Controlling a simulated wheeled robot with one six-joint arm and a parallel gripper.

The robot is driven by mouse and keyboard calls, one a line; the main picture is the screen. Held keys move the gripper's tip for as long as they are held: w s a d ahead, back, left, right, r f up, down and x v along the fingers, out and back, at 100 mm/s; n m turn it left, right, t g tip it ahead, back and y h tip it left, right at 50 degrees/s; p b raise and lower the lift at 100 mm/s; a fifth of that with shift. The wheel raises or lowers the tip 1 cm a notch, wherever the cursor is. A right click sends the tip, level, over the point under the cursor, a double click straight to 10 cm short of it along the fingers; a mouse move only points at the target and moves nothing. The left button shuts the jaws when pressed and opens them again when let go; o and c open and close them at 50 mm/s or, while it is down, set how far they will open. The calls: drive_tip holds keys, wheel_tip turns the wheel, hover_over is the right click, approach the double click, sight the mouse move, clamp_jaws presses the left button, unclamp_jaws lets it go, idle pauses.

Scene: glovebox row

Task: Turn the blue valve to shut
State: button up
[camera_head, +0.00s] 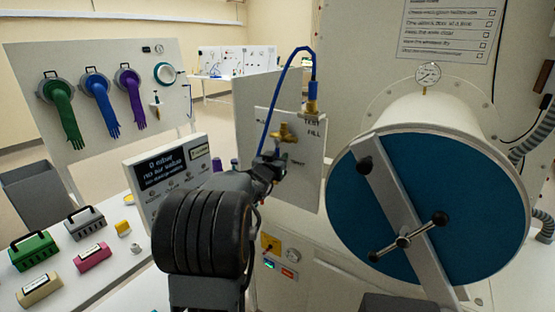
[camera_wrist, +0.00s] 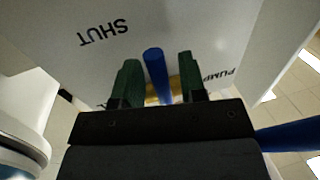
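The blue valve (camera_wrist: 154,66) shows in the wrist view as a blue bar handle with brass behind it, on a pale panel lettered SHUT and PUMP. My gripper (camera_wrist: 160,78) is open, its two green fingers on either side of the handle. A gap shows on the right; the left finger is very close, and contact cannot be told. In the head view my gripper (camera_head: 272,160) is at the lower left of the valve panel (camera_head: 308,172), below a brass fitting (camera_head: 284,133). The blue handle cannot be made out there, and my arm covers that area.
A blue hose (camera_head: 275,97) loops above the panel and also crosses the wrist view's right edge (camera_wrist: 290,135). A large round blue door (camera_head: 365,215) with a bar stands right. A black-screened sign box (camera_head: 165,172) and cases (camera_head: 33,250) are left.

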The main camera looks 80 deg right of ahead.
drive_tip(key=w+a, duration=0.1)
drive_tip(key=a, duration=0.3)
drive_tip(key=a+b, duration=0.1)
drive_tip(key=a, duration=0.4)
drive_tip(key=w+a, duration=0.1)
drive_tip(key=a, duration=0.3)
drive_tip(key=shift+w+a+b, duration=0.3)
drive_tip(key=shift+w+b, duration=0.05)
idle(0.6)
drive_tip(key=w+a+f+n+t+y, duration=0.4)
drive_tip(key=w+a+f+t+y, duration=0.15)
drive_tip(key=w, duration=0.25)
drive_tip(key=w+a+f+n+t+y, duration=0.35)
drive_tip(key=w+a+f+y, duration=0.2)
drive_tip(key=w+a, duration=0.2)
drive_tip(key=w+a+n+y, duration=0.1)
drive_tip(key=a+n, duration=0.3)
drive_tip(key=a, duration=0.6)
drive_tip(key=w+a+f+n+g+y, duration=0.1)
drive_tip(key=a+n+y, duration=0.2)
drive_tip(key=a, duration=0.7)
drive_tip(key=w+a+f+n+y, duration=0.1)
drive_tip(key=a+n+y, duration=0.1)
drive_tip(key=a+n, duration=0.4)
drive_tip(key=shift+w+a+f+g+y, duration=0.1)
drive_tip(key=shift+a+f+g+y, duration=0.1)
drive_tip(key=shift+a, duration=1.1)
drive_tip(key=shift+w+a+f+g+y, duration=0.1)
drive_tip(key=shift+a+g, duration=0.1)
drive_tip(key=shift+a, duration=1.05)
